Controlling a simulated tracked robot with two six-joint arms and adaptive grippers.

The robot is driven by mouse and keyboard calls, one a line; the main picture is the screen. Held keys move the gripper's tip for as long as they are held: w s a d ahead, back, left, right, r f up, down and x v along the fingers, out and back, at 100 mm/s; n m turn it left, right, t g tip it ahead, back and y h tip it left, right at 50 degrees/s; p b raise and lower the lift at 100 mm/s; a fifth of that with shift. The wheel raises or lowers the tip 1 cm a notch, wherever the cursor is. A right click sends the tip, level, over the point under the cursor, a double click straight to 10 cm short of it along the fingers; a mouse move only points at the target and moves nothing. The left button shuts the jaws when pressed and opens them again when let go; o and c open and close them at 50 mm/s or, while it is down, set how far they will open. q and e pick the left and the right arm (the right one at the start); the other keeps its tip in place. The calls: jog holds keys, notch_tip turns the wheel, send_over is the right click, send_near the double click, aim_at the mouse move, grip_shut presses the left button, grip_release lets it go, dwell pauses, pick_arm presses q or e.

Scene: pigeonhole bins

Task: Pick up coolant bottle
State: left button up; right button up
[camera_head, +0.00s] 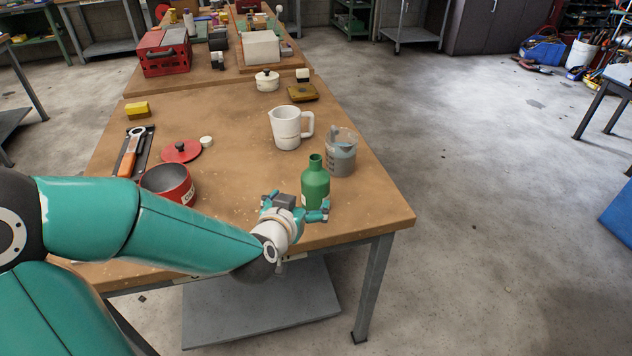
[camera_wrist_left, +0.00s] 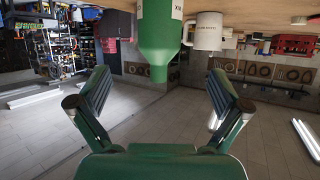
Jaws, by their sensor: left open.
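The green coolant bottle (camera_head: 315,186) stands upright near the front right corner of the wooden workbench. My left gripper (camera_head: 297,203) is open and empty just in front of it and slightly to its left, low over the bench's front edge. In the left wrist view the picture is upside down, and the bottle (camera_wrist_left: 160,45) hangs from the top, a little beyond the gap between the open fingers (camera_wrist_left: 161,82). I see no contact between fingers and bottle. My right gripper is not in view.
A beaker of grey liquid (camera_head: 341,152) stands close behind the bottle. A white jug (camera_head: 286,128) stands farther back. A red pot (camera_head: 168,183) and its lid (camera_head: 181,151) are to the left, beside an orange-handled tool (camera_head: 130,153). Bare bench (camera_head: 235,150) lies between pot and jug.

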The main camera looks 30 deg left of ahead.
aim_at(312, 188)
pick_arm(q)
jog(key=x, duration=0.7)
jog(key=shift+f+p, duration=0.1)
jog(key=shift+p, duration=0.25)
jog(key=shift+w+a+f, duration=0.1)
jog(key=shift+w, duration=0.35)
jog(key=p+x, duration=0.1)
jog(key=x, duration=0.3)
jog(key=shift+w+a+f, duration=0.1)
jog(key=shift+w, duration=0.05)
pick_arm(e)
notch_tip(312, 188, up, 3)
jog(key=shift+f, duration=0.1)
pick_arm(q)
jog(key=c, duration=1.5)
notch_tip(312, 188, up, 9)
jog(key=shift+r+p, duration=0.1)
jog(key=shift+p, duration=0.65)
notch_tip(312, 188, up, 11)
jog(key=p, duration=0.4)
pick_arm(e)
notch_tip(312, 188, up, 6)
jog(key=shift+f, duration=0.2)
